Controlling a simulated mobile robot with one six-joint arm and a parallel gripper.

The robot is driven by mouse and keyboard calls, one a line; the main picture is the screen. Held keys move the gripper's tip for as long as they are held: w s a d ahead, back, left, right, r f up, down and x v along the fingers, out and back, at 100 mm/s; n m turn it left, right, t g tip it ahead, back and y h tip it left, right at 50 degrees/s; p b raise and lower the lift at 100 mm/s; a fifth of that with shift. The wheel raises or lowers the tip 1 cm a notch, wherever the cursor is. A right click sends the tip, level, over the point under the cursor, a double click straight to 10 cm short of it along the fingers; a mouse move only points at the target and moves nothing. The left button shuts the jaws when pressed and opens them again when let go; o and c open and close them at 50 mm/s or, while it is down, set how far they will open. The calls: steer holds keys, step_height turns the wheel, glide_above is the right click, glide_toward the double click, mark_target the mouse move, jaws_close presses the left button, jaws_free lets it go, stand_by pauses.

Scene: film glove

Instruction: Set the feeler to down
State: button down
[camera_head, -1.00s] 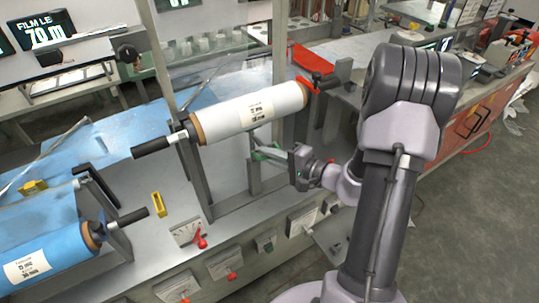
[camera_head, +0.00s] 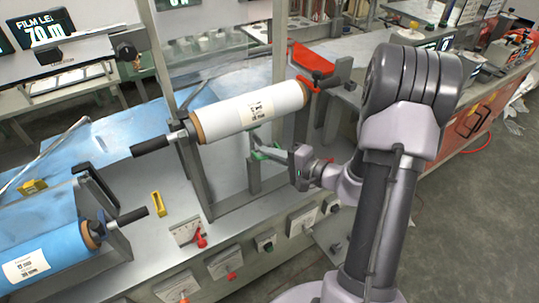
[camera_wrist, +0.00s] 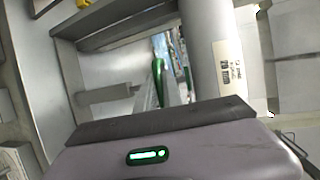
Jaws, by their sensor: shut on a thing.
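The feeler appears to be the small lever with a green part (camera_head: 262,154) below the white film roll (camera_head: 250,108). In the wrist view its green part (camera_wrist: 159,82) shows beyond my gripper's edge, beside the roll (camera_wrist: 209,60). My gripper (camera_head: 268,153) reaches in from the right under the roll, shut on the feeler. The fingers are thin and partly merge with the feeler and the grey stand, so the exact contact is hard to see. The wrist view hides the fingertips behind the gripper body.
A blue roll (camera_head: 45,255) lies at lower left. Dials and red knobs (camera_head: 200,240) line the bench front. Floor at right is open.

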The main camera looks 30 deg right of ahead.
step_height(320, 180, down, 9)
steer(key=b, duration=0.9)
steer(key=shift+f, duration=0.15)
steer(key=c, duration=1.5)
jaws_free()
steer(key=shift+f, duration=0.1)
steer(key=shift+s+r, duration=0.15)
steer(key=shift+r, duration=0.05)
steer(key=p+v, duration=0.3)
steer(key=v, duration=1.4)
steer(key=shift+s+p, duration=0.15)
steer(key=shift+p, duration=0.15)
